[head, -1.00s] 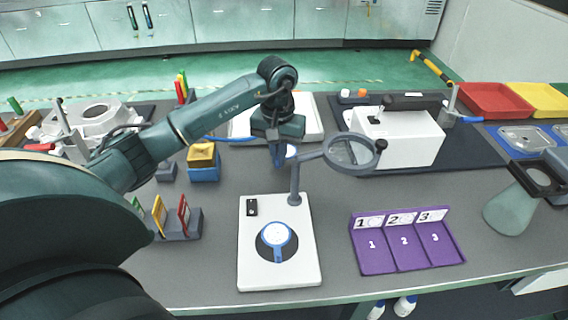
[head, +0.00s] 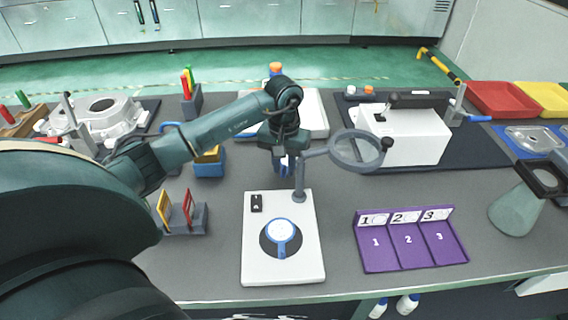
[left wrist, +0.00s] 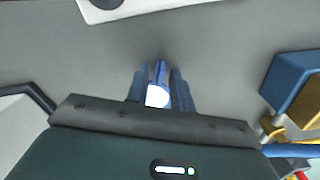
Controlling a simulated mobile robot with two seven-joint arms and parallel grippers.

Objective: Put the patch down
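My left gripper (head: 287,166) points down above the grey table, behind the white magnifier stand (head: 256,272) and left of its lens. In the left wrist view its fingers (left wrist: 158,88) are closed around a small blue piece with a white face (left wrist: 157,97), which seems to be the patch. In the head view the piece is mostly hidden by the fingers and the lens arm. A white disc with a blue strip (head: 281,236) lies on the stand's dark round pad. My right gripper is not in view.
The magnifier lens (head: 355,151) rises beside my gripper. A purple tray (head: 408,263) with slots 1, 2 and 3 is to the right. A white box (head: 412,140) stands behind it. A blue and yellow box (head: 209,165) and a card rack (head: 185,217) are to the left.

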